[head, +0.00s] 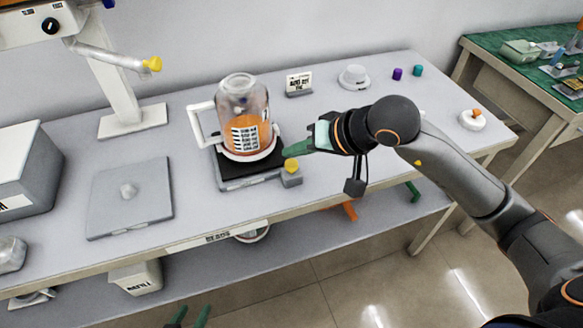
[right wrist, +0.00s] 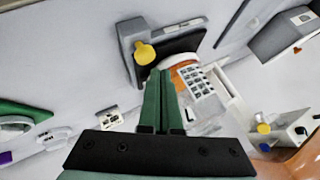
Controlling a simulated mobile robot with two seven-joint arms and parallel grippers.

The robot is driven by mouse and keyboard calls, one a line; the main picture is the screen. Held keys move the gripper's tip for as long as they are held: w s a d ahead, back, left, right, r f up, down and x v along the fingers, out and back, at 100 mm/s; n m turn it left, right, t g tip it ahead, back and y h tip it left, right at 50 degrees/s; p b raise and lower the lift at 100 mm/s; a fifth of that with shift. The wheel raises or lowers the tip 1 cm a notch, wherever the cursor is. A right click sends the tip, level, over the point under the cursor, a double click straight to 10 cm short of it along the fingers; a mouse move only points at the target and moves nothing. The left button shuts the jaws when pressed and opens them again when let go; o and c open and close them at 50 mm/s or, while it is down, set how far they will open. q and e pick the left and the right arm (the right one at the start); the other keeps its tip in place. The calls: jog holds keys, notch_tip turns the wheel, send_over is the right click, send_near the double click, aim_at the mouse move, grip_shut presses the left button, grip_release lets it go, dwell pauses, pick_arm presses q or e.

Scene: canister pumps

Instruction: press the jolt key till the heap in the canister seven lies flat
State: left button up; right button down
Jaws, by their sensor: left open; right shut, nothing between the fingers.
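The canister (head: 243,100) is a clear jar with a white handle and orange contents (head: 240,133) under a black-and-white label. It stands upright on a dark plate; no seven is readable on it. The shape of the heap's top is unclear. A yellow key (head: 291,165) sits on a small grey block at the plate's right corner; it shows in the right wrist view (right wrist: 145,54). My right gripper (head: 288,150) is shut and empty, its tips close above the key; contact cannot be told. My left gripper (head: 188,316) is open, low at the bottom edge, away from the bench.
A grey flat plate (head: 130,205) with a small lump lies left of the canister. A lamp-like stand (head: 120,100) rises behind it. A small sign (head: 299,84), a white round dish (head: 354,77) and purple and teal caps stand at the back. A lower shelf runs beneath.

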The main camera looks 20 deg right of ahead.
pick_arm(q)
jog(key=shift+s+a+f, duration=0.15)
jog(key=shift+s+f, duration=0.15)
jog(key=shift+s, duration=0.15)
jog(key=shift+w, duration=0.1)
dwell(0.5)
jog(key=shift+f, duration=0.1)
pick_arm(e)
jog(key=shift+f, duration=0.1)
dwell(0.8)
pick_arm(q)
jog(key=shift+f+b, duration=0.65)
jog(key=shift+b, duration=0.1)
pick_arm(e)
jog(key=shift+f, duration=0.4)
pick_arm(q)
jog(key=shift+f+b, duration=0.9)
pick_arm(e)
jog(key=shift+f, duration=0.8)
jog(key=shift+r, duration=0.1)
pick_arm(q)
jog(key=shift+r+p, duration=0.6)
pick_arm(e)
jog(key=shift+r, duration=1.1)
